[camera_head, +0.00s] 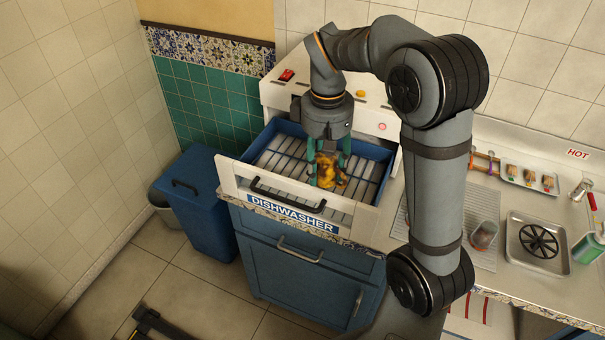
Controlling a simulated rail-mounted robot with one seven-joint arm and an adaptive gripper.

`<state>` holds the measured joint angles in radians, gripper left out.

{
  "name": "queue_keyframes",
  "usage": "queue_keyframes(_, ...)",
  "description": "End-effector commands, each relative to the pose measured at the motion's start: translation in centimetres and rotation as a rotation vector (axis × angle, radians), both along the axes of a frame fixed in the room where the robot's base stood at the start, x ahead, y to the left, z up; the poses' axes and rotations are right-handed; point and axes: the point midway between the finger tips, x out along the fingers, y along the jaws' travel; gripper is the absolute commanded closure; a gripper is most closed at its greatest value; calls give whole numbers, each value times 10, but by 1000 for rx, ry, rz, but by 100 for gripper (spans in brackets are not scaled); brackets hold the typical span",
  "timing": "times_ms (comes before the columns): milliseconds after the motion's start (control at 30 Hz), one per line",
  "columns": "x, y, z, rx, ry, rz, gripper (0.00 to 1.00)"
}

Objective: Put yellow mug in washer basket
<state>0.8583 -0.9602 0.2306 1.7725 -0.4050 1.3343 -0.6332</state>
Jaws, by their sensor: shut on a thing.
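The yellow mug (327,171) is in my gripper (327,166), inside the outline of the open dishwasher drawer. The gripper points down and its greenish fingers are shut on the mug from both sides. The mug looks orange-yellow with darker patches. The washer basket (278,163) is a blue-walled drawer with a slatted, wire-racked floor, pulled out behind a white front labelled DISHWASHER. The mug is over the right-middle part of the basket. I cannot tell whether its base touches the rack. The fingers hide part of the mug.
The basket's left side is empty. A small tray (530,177) holds several items. A blue bin (197,205) stands left.

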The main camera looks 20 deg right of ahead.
Motion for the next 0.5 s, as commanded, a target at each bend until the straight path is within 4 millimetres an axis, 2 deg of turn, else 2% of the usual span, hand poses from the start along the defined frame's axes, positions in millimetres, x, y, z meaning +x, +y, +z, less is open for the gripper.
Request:
queue_keyframes(33, 15, -26, -5, 1, 3, 35, 86)
queue_keyframes(100, 32, -59, -11, 1, 0, 114, 86)
queue_keyframes(200, 47, -104, -20, -2, -4, 213, 86)
queue_keyframes(300, 54, -141, -28, -6, -7, 290, 86)
queue_keyframes(400, 56, -165, -33, -8, -8, 344, 86)
queue_keyframes(500, 56, -175, -38, -10, -8, 375, 86)
